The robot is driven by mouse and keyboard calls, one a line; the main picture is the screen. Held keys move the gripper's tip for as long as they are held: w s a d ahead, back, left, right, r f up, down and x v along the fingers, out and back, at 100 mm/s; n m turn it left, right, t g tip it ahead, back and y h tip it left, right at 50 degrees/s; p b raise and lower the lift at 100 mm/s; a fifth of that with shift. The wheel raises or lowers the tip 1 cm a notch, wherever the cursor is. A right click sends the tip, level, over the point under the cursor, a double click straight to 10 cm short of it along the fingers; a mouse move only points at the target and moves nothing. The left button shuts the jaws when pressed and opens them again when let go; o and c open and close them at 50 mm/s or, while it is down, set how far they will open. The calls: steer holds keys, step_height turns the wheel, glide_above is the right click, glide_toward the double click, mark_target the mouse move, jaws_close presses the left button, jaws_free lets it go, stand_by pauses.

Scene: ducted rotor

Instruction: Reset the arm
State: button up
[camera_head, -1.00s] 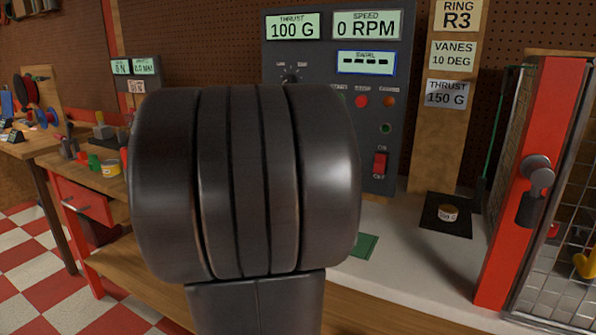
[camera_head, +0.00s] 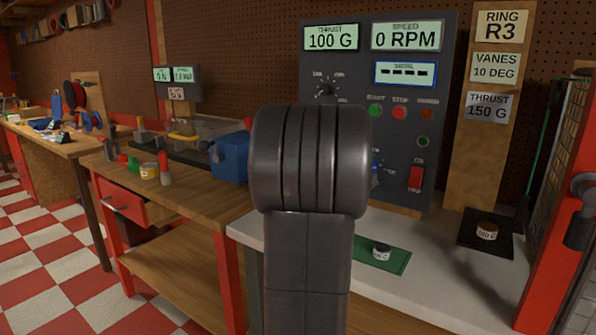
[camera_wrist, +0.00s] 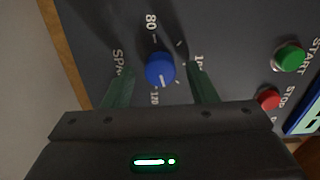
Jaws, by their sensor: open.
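My gripper (camera_wrist: 160,74) shows in the wrist view as two green fingers, spread apart with nothing gripped. A blue knob (camera_wrist: 160,69) on the dark control panel (camera_wrist: 225,40) appears between the fingertips; I see gaps on both sides of it. In the camera_head view my dark arm (camera_head: 310,165) stands upright in the middle, in front of the panel (camera_head: 455,110), and hides my gripper. The blue knob (camera_head: 377,167) shows just right of the arm. The panel reads thrust 100 G and speed 0 RPM.
A small weight (camera_head: 382,251) sits on a green mat (camera_head: 395,262) right of my arm, and another (camera_head: 487,231) on a black mat (camera_head: 470,243). A red-framed cage (camera_head: 560,235) bounds the right.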

steer(key=shift+s, duration=0.1)
steer(key=v, duration=1.3)
steer(key=w+d+n+p, duration=0.5)
steer(key=w+n+p, duration=0.3)
steer(key=n, duration=0.7)
steer(key=shift+w+d+p, duration=0.25)
steer(key=shift+w+p, duration=0.05)
steer(key=shift+p, duration=0.65)
